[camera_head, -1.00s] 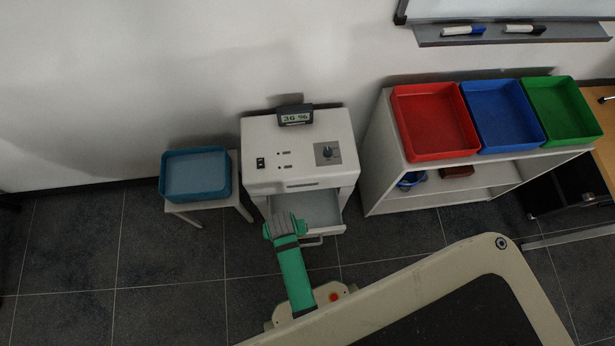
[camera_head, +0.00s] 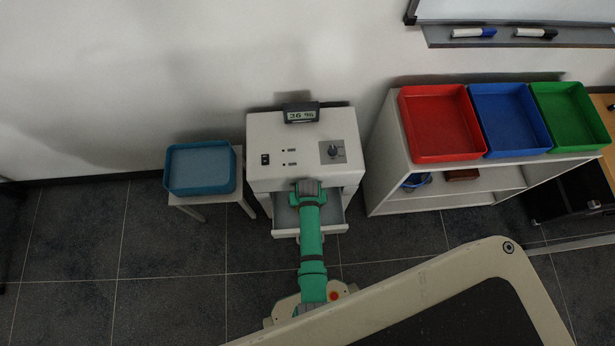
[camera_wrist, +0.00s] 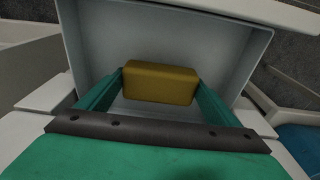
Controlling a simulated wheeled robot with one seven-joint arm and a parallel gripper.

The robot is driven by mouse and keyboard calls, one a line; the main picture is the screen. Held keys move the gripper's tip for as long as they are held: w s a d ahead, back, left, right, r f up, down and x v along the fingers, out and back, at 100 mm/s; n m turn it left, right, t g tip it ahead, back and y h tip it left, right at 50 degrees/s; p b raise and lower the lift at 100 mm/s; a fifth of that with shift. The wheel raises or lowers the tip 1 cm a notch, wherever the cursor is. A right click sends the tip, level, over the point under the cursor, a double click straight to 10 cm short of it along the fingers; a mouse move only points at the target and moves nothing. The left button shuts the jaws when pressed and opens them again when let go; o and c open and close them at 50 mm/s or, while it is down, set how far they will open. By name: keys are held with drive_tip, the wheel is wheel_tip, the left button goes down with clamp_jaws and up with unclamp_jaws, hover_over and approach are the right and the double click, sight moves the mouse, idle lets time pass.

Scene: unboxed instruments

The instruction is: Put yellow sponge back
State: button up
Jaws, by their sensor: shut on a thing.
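The yellow sponge (camera_wrist: 160,83) is between the two green fingers of my gripper (camera_wrist: 158,88) in the wrist view. The fingers are shut on its two ends. Behind it is the inside of the open grey drawer (camera_wrist: 210,42); I cannot tell whether the sponge touches the drawer floor. In the head view my gripper (camera_head: 307,190) reaches over the open drawer (camera_head: 285,217) of the white cabinet (camera_head: 300,150). The sponge is hidden there by my arm.
A blue bin (camera_head: 201,170) stands on a small table left of the cabinet. Red (camera_head: 440,122), blue (camera_head: 510,118) and green (camera_head: 570,113) trays sit on a white shelf unit (camera_head: 390,180) to the right. A wall stands close behind.

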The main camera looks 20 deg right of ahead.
drive_tip(key=shift+f, duration=1.55)
drive_tip(key=o, duration=0.9)
drive_tip(key=shift+f, duration=0.1)
